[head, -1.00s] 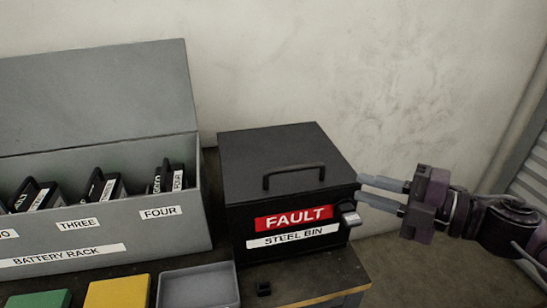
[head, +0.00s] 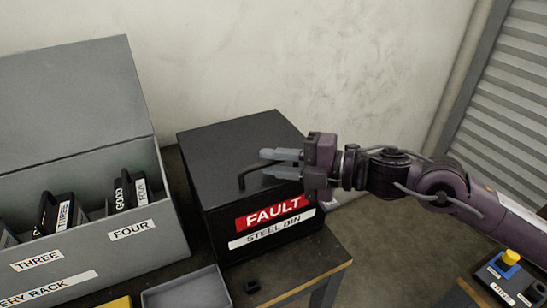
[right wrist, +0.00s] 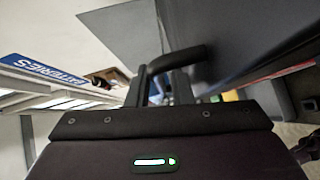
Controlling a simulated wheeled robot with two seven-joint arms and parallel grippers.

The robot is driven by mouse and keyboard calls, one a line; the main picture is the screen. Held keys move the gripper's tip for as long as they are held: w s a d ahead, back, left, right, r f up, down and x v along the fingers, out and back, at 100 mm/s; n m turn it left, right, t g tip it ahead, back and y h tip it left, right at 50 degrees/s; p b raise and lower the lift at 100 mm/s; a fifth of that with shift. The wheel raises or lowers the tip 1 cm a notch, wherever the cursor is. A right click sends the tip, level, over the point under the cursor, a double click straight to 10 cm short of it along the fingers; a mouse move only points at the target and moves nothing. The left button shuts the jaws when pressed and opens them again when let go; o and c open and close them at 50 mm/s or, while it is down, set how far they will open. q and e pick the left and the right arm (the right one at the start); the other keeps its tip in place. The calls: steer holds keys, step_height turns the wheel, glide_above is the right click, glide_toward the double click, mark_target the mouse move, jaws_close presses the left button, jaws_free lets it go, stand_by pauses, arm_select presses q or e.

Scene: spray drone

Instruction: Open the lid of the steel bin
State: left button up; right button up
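The black steel bin (head: 222,229) stands on the table with red FAULT and white STEEL BIN labels on its front. Its lid (head: 225,135) is down. The lid's black bar handle (head: 241,178) is partly hidden behind my right gripper (head: 268,163). That gripper reaches in from the right, low over the lid, its two grey fingers apart at the handle. In the right wrist view the handle (right wrist: 182,58) crosses at the fingertips (right wrist: 160,85); I cannot tell whether they touch it. My left gripper is not in view.
A grey battery rack (head: 90,262) with an upright lid stands close to the bin's left. A control box with a yellow button (head: 510,258) is at lower right.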

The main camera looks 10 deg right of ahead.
steer(key=shift+w+a, duration=0.15)
steer(key=shift+a, duration=0.15)
jaws_close()
